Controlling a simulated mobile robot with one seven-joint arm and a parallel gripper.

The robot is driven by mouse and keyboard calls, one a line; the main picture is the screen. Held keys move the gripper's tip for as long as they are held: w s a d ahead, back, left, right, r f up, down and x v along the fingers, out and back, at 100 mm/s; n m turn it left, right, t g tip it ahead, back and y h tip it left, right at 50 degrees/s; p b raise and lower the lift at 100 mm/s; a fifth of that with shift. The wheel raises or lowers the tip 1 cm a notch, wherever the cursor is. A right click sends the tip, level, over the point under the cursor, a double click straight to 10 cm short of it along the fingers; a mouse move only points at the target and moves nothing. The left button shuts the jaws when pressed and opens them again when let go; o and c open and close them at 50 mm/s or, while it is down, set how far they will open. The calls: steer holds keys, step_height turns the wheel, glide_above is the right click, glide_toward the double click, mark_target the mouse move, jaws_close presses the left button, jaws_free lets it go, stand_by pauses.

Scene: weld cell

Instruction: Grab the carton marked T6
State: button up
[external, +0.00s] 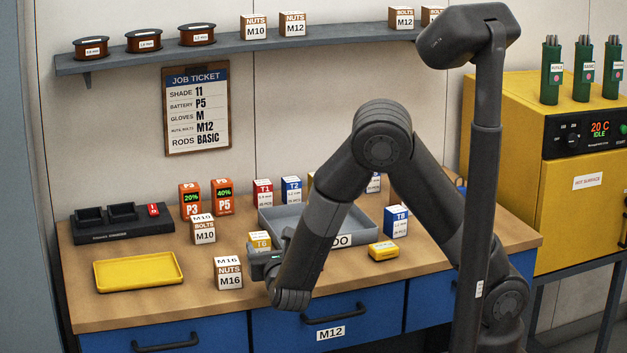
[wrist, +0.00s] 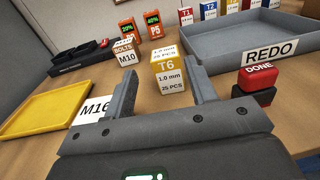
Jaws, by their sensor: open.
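The T6 carton (wrist: 170,76) is a small yellow and white box marked "1.0 mm, 25 PCS". It stands upright on the bench and also shows in the external view (external: 260,241), partly hidden by my gripper. My gripper (wrist: 160,97) is open and empty in the wrist view. Its fingers point towards the carton, which appears between them, close ahead. In the external view my gripper (external: 264,259) is low over the bench, just in front of the carton. I cannot tell whether either finger touches it.
The M10 bolts box (wrist: 126,54) stands left of the carton, the M16 nuts box (external: 228,272) nearer left. The grey REDO tray (wrist: 240,42) is behind right. A red DONE block (wrist: 258,78) sits right of my gripper. A yellow tray (external: 139,271) lies at left.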

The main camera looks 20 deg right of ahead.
mark_target(260, 243)
steer(key=shift+w+f, duration=0.1)
steer(key=shift+f, duration=0.8)
steer(key=w, duration=0.5)
steer(key=shift+w+d+f, duration=0.1)
steer(key=shift+w+d, duration=0.15)
steer(key=shift+w, duration=0.1)
steer(key=w, duration=0.5)
steer(key=shift+d+f, duration=0.35)
steer(key=shift+f, duration=0.05)
steer(key=shift+c, duration=0.3)
steer(key=c, duration=0.7)
steer(key=shift+r, duration=0.2)
